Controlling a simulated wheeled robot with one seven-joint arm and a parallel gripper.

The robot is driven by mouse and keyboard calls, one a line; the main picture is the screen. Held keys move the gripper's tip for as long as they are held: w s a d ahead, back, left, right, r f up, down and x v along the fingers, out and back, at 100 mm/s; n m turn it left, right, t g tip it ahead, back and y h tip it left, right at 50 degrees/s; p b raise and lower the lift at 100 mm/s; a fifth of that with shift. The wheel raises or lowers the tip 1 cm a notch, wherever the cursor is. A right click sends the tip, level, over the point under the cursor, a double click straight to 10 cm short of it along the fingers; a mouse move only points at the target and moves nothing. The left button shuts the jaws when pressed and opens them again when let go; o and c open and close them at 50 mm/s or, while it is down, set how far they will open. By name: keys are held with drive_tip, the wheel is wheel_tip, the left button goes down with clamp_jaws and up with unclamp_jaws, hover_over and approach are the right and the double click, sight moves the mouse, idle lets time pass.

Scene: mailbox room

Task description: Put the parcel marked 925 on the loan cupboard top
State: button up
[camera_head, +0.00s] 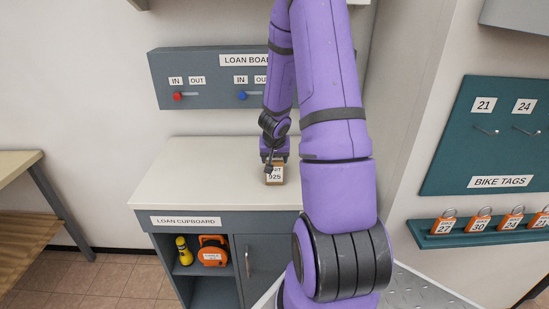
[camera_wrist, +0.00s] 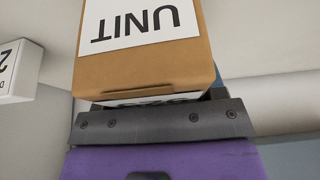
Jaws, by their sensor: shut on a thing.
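The parcel marked 925 (camera_head: 275,175) is a small brown box with a white label. My gripper (camera_head: 273,160) is shut on it from above. In the head view the parcel shows against the white loan cupboard top (camera_head: 190,180); I cannot tell whether it touches the top. In the wrist view the parcel (camera_wrist: 190,60) fills the upper middle, with the word UNIT upside down on its label. The dark gripper edge (camera_wrist: 160,122) crosses below it. My arm hides the right part of the cupboard top.
The grey loan board (camera_head: 200,92) with red and blue sliders is on the wall behind. A yellow torch (camera_head: 183,251) and an orange reel (camera_head: 212,251) sit in the open shelf. The top's left part is clear.

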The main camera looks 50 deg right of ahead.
drive_tip(key=shift+f, duration=0.1)
drive_tip(key=o, duration=1.3)
drive_tip(key=shift+c, duration=0.2)
drive_tip(key=shift+r, duration=0.2)
drive_tip(key=shift+v, duration=5.85)
drive_tip(key=s+a+r+n+t+y, duration=0.1)
drive_tip(key=a+r+n+y, duration=0.2)
drive_tip(key=a+r, duration=0.45)
drive_tip(key=a+r+n+t+y, duration=0.15)
drive_tip(key=a+r, duration=0.25)
drive_tip(key=a, duration=0.6)
drive_tip(key=s+a+r+n, duration=0.2)
drive_tip(key=s+a+r, duration=0.2)
drive_tip(key=s, duration=0.3)
drive_tip(key=s+a+r+n+h, duration=0.1)
drive_tip(key=s+a+r+n, duration=0.2)
drive_tip(key=s+a+r, duration=0.2)
drive_tip(key=shift+s+a+r, duration=0.35)
drive_tip(key=shift+s+a, duration=0.4)
drive_tip(key=shift+s, duration=0.75)
